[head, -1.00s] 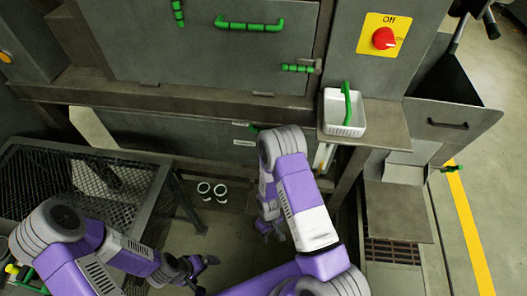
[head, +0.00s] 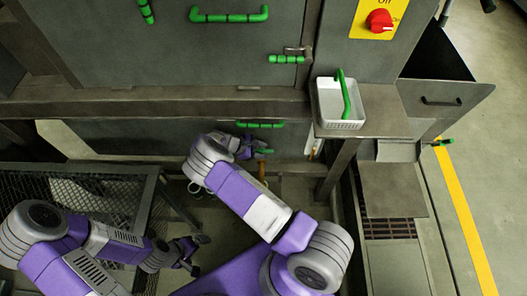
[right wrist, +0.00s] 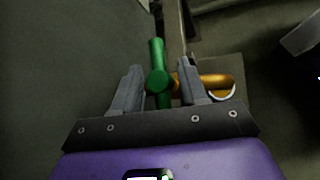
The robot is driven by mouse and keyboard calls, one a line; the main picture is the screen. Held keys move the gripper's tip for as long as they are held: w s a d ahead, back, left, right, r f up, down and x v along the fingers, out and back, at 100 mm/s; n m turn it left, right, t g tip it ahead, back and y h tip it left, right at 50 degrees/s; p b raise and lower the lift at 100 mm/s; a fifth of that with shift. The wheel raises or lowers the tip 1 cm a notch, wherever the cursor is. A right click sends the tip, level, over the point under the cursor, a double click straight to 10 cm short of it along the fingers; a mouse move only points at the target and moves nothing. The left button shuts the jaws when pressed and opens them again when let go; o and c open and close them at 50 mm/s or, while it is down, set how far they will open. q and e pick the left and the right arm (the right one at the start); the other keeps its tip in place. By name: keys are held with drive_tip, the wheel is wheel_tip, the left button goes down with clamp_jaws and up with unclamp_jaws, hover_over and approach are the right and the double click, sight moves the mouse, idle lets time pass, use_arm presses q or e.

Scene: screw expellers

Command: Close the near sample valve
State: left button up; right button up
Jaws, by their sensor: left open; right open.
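The sample valve has a green handle (right wrist: 157,60) and a brass-coloured body (right wrist: 210,81) in the right wrist view. In the head view its green handle (head: 265,151) and brass pipe (head: 262,171) show small, below the machine's lower panel. My right gripper (right wrist: 162,86) is open, with its fingers on either side of the green handle; I cannot tell if they touch it. In the head view my right gripper (head: 252,146) is at the valve, partly hidden by its own wrist. My left gripper (head: 197,254) is open and empty, low at the left.
A white basket (head: 341,104) with a green handle stands on a metal shelf (head: 385,112) right of the valve. A green bar handle (head: 260,125) is on the panel just above. A mesh-topped frame (head: 90,190) stands at the left.

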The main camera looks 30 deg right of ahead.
drive_tip(key=shift+x, duration=0.95)
clamp_jaws()
drive_tip(key=shift+m+g+b, duration=0.4)
drive_tip(key=shift+b, duration=0.3)
unclamp_jaws()
drive_tip(key=shift+a+r, duration=0.1)
drive_tip(key=shift+a, duration=0.05)
